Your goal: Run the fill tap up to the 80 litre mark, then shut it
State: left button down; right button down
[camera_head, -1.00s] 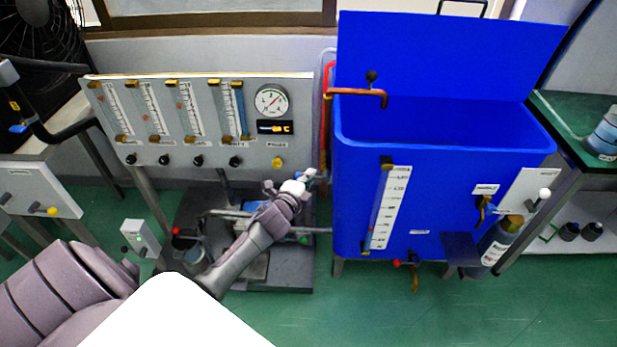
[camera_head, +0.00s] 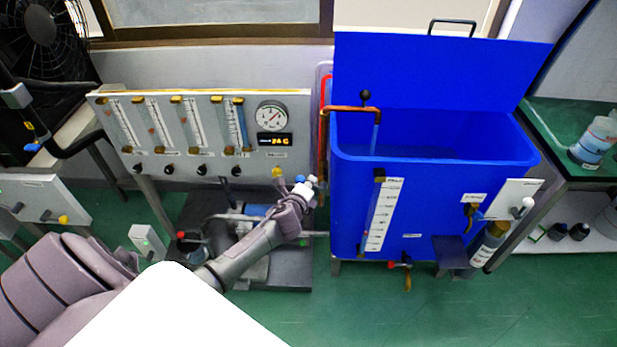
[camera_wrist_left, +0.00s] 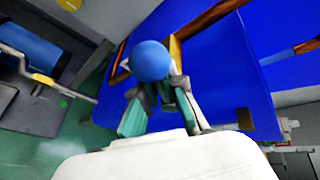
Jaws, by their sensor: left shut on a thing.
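The blue tank (camera_head: 440,190) stands right of centre with its lid up. A copper spout (camera_head: 350,108) reaches over its left rim, and a pale stream of water (camera_head: 376,132) falls from it into the tank. The level scale (camera_head: 384,215) with its sight tube is on the tank's front; its figures and level are too small to read. My left gripper (camera_head: 309,183) is at the tank's left side, shut on the fill tap's blue ball knob (camera_wrist_left: 150,61), which fills the middle of the left wrist view between the fingers (camera_wrist_left: 157,92). My right gripper is not in view.
A grey panel with flow tubes and a gauge (camera_head: 271,115) stands to the left, behind my left arm. A drain tap with a red knob (camera_head: 391,265) projects low on the tank's front. The green floor (camera_head: 340,310) before the tank is clear.

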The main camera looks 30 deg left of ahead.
pick_arm(q)
jog(key=shift+w+a+r+m+g+y+p, duration=0.15)
jog(key=shift+r+m+g+y+p, duration=0.15)
jog(key=shift+r+m+p, duration=0.35)
jog(key=shift+w+d+r+m+g+y+p, duration=0.15)
jog(key=shift+m+y+p, duration=0.3)
jog(key=shift+p, duration=0.5)
jog(key=shift+r, duration=0.1)
jog(key=c, duration=1.2)
grip_release()
jog(key=shift+s+a, duration=0.1)
jog(key=v, duration=1.2)
